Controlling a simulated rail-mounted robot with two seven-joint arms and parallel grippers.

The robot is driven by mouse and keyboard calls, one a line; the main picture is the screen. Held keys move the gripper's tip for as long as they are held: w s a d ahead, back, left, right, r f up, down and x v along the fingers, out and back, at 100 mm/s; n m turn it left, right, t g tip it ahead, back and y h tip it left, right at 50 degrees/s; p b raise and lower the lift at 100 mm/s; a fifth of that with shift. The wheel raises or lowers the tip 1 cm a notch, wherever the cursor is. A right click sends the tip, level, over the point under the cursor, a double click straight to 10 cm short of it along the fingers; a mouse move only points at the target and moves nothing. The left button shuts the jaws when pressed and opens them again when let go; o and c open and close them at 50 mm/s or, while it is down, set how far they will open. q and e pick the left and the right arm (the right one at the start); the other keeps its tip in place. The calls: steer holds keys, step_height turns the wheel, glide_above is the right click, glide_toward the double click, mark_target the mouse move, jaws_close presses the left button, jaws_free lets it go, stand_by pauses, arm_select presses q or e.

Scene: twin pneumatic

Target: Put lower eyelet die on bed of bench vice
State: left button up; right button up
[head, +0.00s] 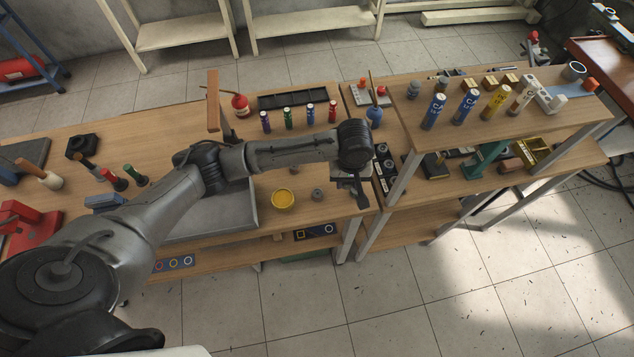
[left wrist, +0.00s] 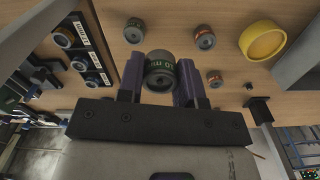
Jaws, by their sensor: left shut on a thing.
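My left gripper (head: 360,200) is over the front right part of the left bench. In the left wrist view my left gripper (left wrist: 160,62) is shut on a short grey cylinder, a die (left wrist: 161,80), with a dark hole and a green-lettered band. The die sits between both fingers; I cannot tell from its lettering whether it is the lower eyelet die. In the head view the held die is hard to make out. I cannot clearly identify the bench vice; a red metal device (head: 28,232) stands at the far left. My right gripper is not in view.
A yellow dish (head: 283,201) and a small grey cylinder (head: 318,195) are on the bench left of the gripper. A black rack with labelled round parts (head: 384,168) is close on the right. A raised shelf (head: 400,100) stands farther right.

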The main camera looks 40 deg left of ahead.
arm_select(q)
steer(key=b, duration=0.2)
glide_above(314, 184)
step_height(314, 184, down, 6)
steer(key=shift+f+b, duration=0.4)
steer(key=shift+f, duration=1.65)
steer(key=o, duration=1)
steer(key=shift+f, duration=0.1)
